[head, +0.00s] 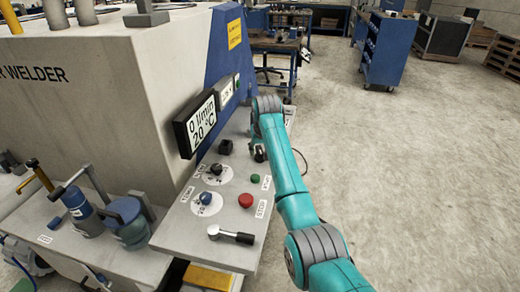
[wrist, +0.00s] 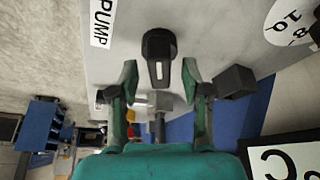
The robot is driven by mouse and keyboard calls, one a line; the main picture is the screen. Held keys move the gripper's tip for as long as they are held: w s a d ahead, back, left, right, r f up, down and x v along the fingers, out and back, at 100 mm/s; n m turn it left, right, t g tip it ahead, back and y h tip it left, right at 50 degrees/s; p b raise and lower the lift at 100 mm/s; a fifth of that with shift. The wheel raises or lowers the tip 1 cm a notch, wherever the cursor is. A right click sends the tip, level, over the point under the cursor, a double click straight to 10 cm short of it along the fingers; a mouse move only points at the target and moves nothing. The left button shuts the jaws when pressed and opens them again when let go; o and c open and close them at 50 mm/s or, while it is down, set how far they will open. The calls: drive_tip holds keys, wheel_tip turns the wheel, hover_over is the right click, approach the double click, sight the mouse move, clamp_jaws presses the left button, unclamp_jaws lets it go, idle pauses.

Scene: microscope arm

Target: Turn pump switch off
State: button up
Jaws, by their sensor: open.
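The pump switch is a black rotary knob (wrist: 159,48) with a pale grey stripe, beside a white "PUMP" label (wrist: 102,22) in the wrist view. Its long axis runs up and down in that picture, with the striped end toward my gripper. My gripper (wrist: 160,76) is open, with one green finger on either side of the knob's lower end. Nothing is held, and I see no clear contact. In the head view the dark knob (head: 259,153) shows next to my arm. The gripper's fingers are hidden behind my arm there.
A black block (wrist: 235,81) sits close to the right finger; it also shows in the head view (head: 226,146). The panel (head: 238,180) carries a red stop button (head: 245,200), a green button (head: 255,178), a blue knob (head: 206,198) and a lever (head: 232,235). Screens (head: 200,124) stand behind.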

clamp_jaws()
drive_tip(key=shift+n, duration=0.3)
drive_tip(key=n+y, duration=0.1)
drive_tip(key=n, duration=0.1)
drive_tip(key=n+g+y, duration=0.1)
drive_tip(key=n, duration=0.2)
drive_tip(key=shift+d, duration=0.2)
drive_tip(key=n+g+y, duration=0.1)
drive_tip(key=n, duration=0.2)
drive_tip(key=shift+w+n, duration=0.1)
drive_tip(key=shift+n, duration=0.3)
drive_tip(key=shift+n+g+y, duration=0.3)
drive_tip(key=shift+n+g, duration=0.3)
drive_tip(key=shift+n, duration=1.2)
